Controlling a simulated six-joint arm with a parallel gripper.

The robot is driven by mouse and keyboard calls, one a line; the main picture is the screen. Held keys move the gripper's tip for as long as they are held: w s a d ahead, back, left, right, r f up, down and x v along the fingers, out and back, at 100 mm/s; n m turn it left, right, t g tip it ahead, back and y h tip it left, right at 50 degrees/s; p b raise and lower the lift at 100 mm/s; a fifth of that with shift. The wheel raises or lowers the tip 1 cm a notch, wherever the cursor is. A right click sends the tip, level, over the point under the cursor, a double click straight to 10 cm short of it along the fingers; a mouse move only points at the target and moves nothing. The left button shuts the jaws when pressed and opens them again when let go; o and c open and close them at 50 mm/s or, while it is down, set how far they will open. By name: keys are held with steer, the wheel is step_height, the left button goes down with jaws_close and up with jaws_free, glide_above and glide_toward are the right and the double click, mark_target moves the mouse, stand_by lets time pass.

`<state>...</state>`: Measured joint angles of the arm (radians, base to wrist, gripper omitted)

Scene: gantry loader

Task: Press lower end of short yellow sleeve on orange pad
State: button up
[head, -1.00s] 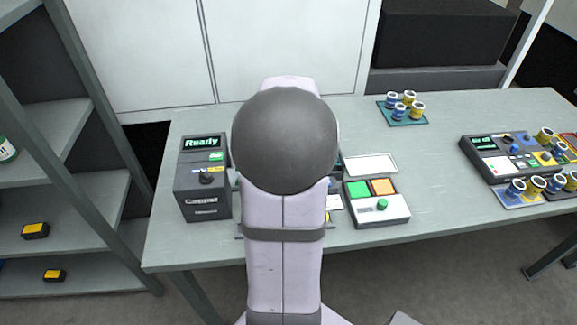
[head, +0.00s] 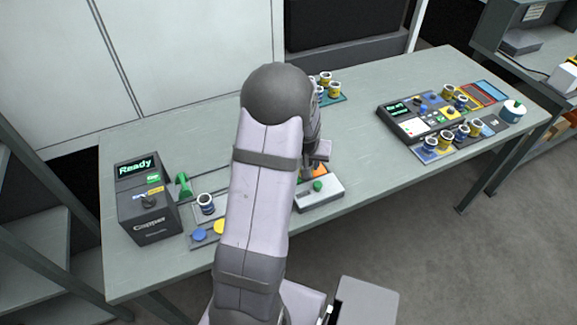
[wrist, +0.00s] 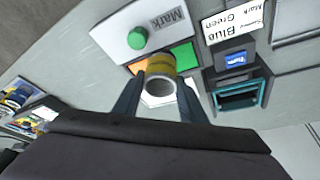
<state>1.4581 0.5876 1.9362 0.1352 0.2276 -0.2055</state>
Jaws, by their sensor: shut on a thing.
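My gripper (wrist: 158,103) is shut on a yellow sleeve (wrist: 159,64) with a pale open end facing the wrist camera. In the head view my gripper (head: 309,170) is over the Mark unit, and the sleeve is hidden there. The orange pad (wrist: 138,66) shows beside the sleeve in the wrist view, partly covered by it; a bit of the pad (head: 318,168) also shows in the head view. The green pad (wrist: 184,56) is on the sleeve's other side. I cannot tell whether the sleeve's far end touches the orange pad.
The Mark unit (wrist: 158,28) has a green knob (wrist: 138,38). A card reading Blue and Green (wrist: 235,22) is beside it. A Capper machine (head: 148,205) showing Ready stands at left. Several sleeves stand on a teal tray (head: 335,99) behind and near a console (head: 412,123) at right.

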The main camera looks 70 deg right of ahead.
steer(key=s+d+r+m+g, duration=0.1)
steer(key=d+r+m+g, duration=0.1)
steer(key=d+r+m, duration=0.2)
steer(key=shift+s+d+m+g, duration=0.35)
steer(key=shift+d+m, duration=0.75)
steer(key=shift+m, duration=0.2)
steer(key=shift+f, duration=0.25)
